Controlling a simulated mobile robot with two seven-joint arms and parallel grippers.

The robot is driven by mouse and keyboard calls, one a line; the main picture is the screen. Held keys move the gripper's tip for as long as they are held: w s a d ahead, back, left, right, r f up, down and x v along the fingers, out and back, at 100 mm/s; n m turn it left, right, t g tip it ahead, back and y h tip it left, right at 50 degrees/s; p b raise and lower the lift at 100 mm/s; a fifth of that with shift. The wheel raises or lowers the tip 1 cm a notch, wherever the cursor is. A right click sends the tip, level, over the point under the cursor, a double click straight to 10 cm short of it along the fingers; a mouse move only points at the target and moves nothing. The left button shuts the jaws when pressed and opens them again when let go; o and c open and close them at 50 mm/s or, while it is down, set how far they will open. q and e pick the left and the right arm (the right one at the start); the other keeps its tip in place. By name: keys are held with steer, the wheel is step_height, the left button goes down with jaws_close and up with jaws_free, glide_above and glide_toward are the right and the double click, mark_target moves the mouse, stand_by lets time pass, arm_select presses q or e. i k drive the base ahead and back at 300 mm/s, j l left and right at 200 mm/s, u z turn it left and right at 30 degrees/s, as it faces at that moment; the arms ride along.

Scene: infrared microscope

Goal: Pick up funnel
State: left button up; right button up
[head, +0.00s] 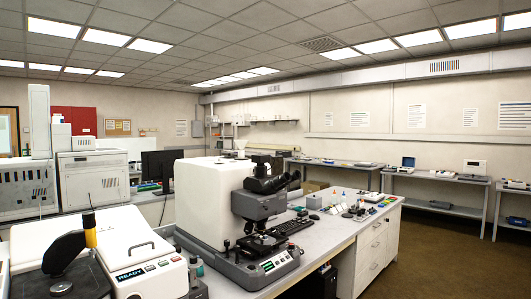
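A small pale shape that looks like a funnel (241,148) shows at the top of the white microscope housing (200,195). It is too small to tell whether it rests on the housing or stands behind it. The microscope has black eyepieces (272,183) and a dark grey base, and it stands on a grey lab bench (335,222). Neither of my grippers is in view.
A white instrument marked READY (150,270) with a black and yellow arm fills the lower left. Small bottles and tools (360,208) crowd the bench right of the microscope. A monitor (160,168) stands behind. The brown floor (440,250) at right is clear.

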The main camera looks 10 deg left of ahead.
mark_target(241, 144)
steer(key=i+z, duration=0.2)
steer(key=i, duration=0.5)
steer(key=i+j+z, duration=0.25)
steer(key=i, duration=0.4)
steer(key=l, duration=0.1)
